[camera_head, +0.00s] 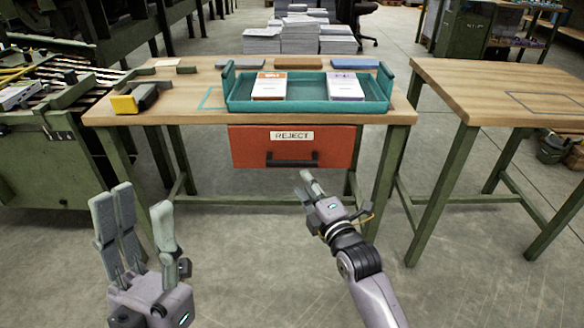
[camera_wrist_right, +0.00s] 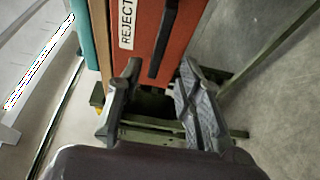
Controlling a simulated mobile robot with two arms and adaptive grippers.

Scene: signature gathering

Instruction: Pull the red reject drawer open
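The red reject drawer (camera_head: 340,146) hangs under the front edge of the middle workbench. It has a white REJECT label and a black bar handle (camera_head: 292,160). I see no clear gap between its front and the bench. My right gripper (camera_head: 308,183) is just below and in front of the handle's right end. In the right wrist view the gripper (camera_wrist_right: 158,72) is open and empty, its fingers spread, with the handle (camera_wrist_right: 165,40) ahead between them. I cannot tell whether they touch it. My left gripper (camera_head: 138,205) is open and empty at lower left, away from the drawer.
A teal tray (camera_head: 308,107) with two stacks of printed sheets sits on the bench above the drawer. A yellow and black tool (camera_head: 135,100) is at the bench's left. A second wooden table (camera_head: 500,85) stands to the right. The floor before the drawer is clear.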

